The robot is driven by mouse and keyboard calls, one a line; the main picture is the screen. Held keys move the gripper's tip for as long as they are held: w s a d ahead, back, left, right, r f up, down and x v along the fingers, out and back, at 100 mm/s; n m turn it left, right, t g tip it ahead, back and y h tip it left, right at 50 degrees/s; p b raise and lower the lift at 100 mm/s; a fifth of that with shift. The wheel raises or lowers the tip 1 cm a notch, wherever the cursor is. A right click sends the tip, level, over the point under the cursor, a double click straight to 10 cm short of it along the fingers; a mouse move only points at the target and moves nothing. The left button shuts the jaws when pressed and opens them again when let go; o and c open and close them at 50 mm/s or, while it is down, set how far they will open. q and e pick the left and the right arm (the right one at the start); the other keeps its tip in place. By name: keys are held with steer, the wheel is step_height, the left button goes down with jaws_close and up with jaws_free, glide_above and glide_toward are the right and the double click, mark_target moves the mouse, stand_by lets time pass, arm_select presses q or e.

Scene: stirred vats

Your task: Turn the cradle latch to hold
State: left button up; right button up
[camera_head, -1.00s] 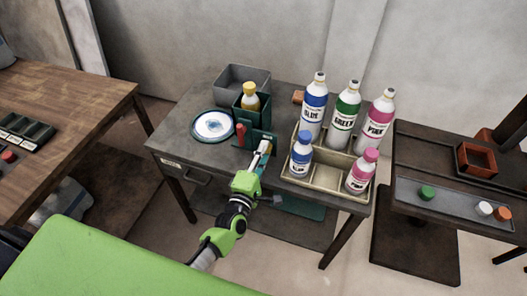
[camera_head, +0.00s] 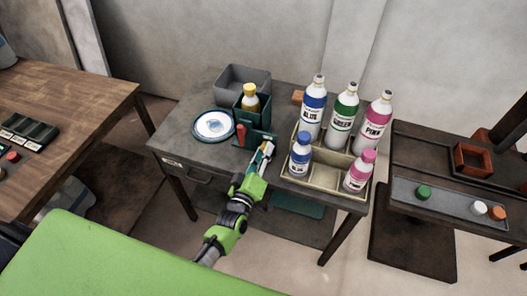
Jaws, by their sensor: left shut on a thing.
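The dark green cradle (camera_head: 266,107) stands on the dark table and holds a yellow-capped bottle (camera_head: 250,101) upright. A red upright piece (camera_head: 241,134) is at the cradle's front left. My left gripper (camera_head: 266,150) reaches in from the front, low at the cradle's front right. Its fingers are closed on a small part there, seemingly the cradle latch, which they mostly hide. The latch's exact angle cannot be made out. My right gripper is not in view.
A white plate with a blue mark (camera_head: 213,125) lies left of the cradle, and a grey bin (camera_head: 243,81) stands behind. A beige crate (camera_head: 325,183) with several labelled bottles stands close on the right. A tray (camera_head: 452,198) with caps lies farther right.

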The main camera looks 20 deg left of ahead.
arm_select(q)
steer(key=shift+f+m, duration=0.1)
steer(key=shift+m, duration=0.4)
steer(key=o, duration=1.1)
steer(key=s, duration=1.2)
steer(key=shift+a, duration=0.15)
